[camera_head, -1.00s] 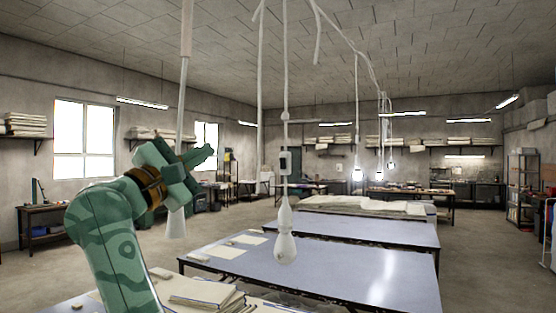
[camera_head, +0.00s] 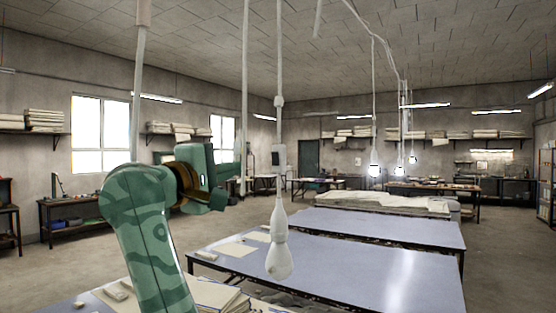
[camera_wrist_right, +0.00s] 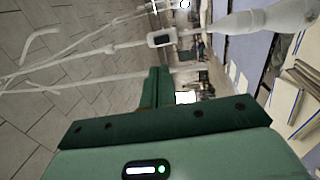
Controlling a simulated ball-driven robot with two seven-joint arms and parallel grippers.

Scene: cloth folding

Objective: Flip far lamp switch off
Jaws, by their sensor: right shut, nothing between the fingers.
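A white lamp hangs on a cord in front of me in the head view, its bulb (camera_head: 279,262) unlit. My left gripper is not in view.
Other pale cords (camera_head: 245,90) hang close by, one crossing near my gripper. A blue-topped table (camera_head: 340,262) stands below the lamp, with papers and stacked books (camera_head: 212,295) at the near left. Open floor lies to the left.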

